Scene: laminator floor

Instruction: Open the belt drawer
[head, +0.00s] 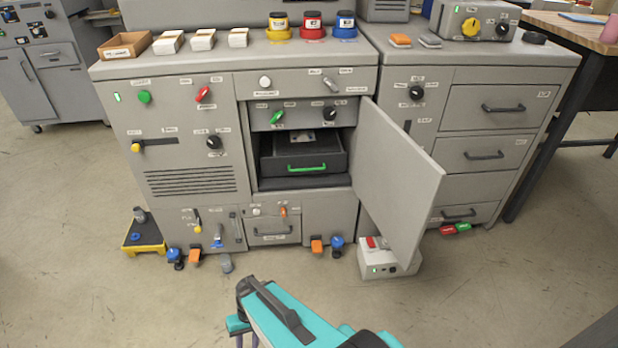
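The labels are too small to read, so I cannot tell which drawer is the belt drawer. A dark drawer with a green handle (306,167) sits in an open bay of the grey machine (180,130); its open top shows a small item inside. A small grey drawer with a dark handle (272,231) is low on the same machine and looks shut. The right cabinet has three drawers with dark handles: top (503,109), middle (484,155) and bottom (459,214). My gripper (240,327) is at the bottom edge, partly hidden by my teal arm, apart from every drawer; its fingers are unclear.
A grey door (396,175) stands swung open at the bay's right side, jutting toward me. A white box with a red switch (388,262) is on the floor beneath it. A yellow-edged step (143,236) stands at the left. The floor in front is mostly clear.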

